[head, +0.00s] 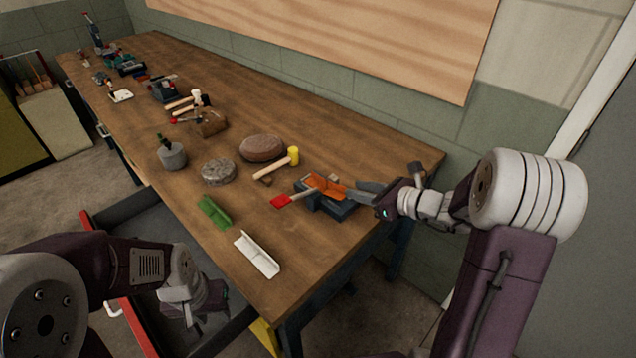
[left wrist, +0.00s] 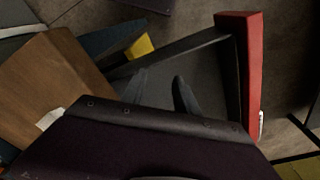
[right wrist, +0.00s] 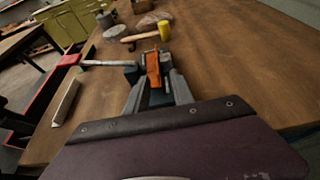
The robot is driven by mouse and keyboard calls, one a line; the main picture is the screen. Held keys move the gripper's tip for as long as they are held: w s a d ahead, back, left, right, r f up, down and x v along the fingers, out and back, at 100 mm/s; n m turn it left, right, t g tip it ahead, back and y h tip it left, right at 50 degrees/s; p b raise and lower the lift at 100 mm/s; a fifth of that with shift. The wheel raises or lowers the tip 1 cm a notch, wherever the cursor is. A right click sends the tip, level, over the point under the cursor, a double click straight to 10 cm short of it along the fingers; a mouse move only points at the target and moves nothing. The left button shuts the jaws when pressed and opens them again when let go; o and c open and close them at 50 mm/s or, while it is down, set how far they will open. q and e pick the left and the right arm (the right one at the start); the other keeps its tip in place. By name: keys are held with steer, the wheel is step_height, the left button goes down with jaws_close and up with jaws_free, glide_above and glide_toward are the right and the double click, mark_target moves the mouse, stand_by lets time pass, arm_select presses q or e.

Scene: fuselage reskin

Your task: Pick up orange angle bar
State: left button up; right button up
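The orange angle bar (head: 326,186) lies on a dark block-like fixture (head: 338,209) near the table's right end. In the right wrist view the bar (right wrist: 153,68) points away from me, beyond the fingers. My right gripper (head: 362,190) is at the right end of the bar; its fingers (right wrist: 157,93) are apart, with the fixture showing between them. Contact with the bar cannot be made out. My left gripper (head: 208,312) hangs off the table's front edge, over a dark tray-like cart; its fingers (left wrist: 160,90) are apart and empty.
A red-headed tool (head: 282,201) lies against the fixture's left side. A yellow-headed mallet (head: 291,157), green angle bar (head: 214,211) and white angle bar (head: 257,254) lie nearby. The red-edged cart (head: 134,330) stands below the front edge. Round stones and several tools lie further left.

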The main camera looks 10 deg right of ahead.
steer(key=x, duration=0.5)
steer(key=shift+a, duration=0.2)
steer(key=shift+s, duration=0.1)
steer(key=shift+c, duration=0.3)
jaws_close()
steer(key=shift+r, duration=0.15)
steer(key=shift+r, duration=0.4)
step_height(320, 180, up, 3)
steer(key=shift+p, duration=0.45)
steer(key=s+d+r+p, duration=0.1)
steer(key=s+d+r, duration=0.1)
steer(key=s, duration=0.3)
steer(key=s+d+r, duration=0.2)
steer(key=s+r, duration=0.3)
steer(key=shift+s+d+p, duration=0.3)
steer(key=shift+s+p, duration=0.05)
steer(key=shift+s, duration=0.05)
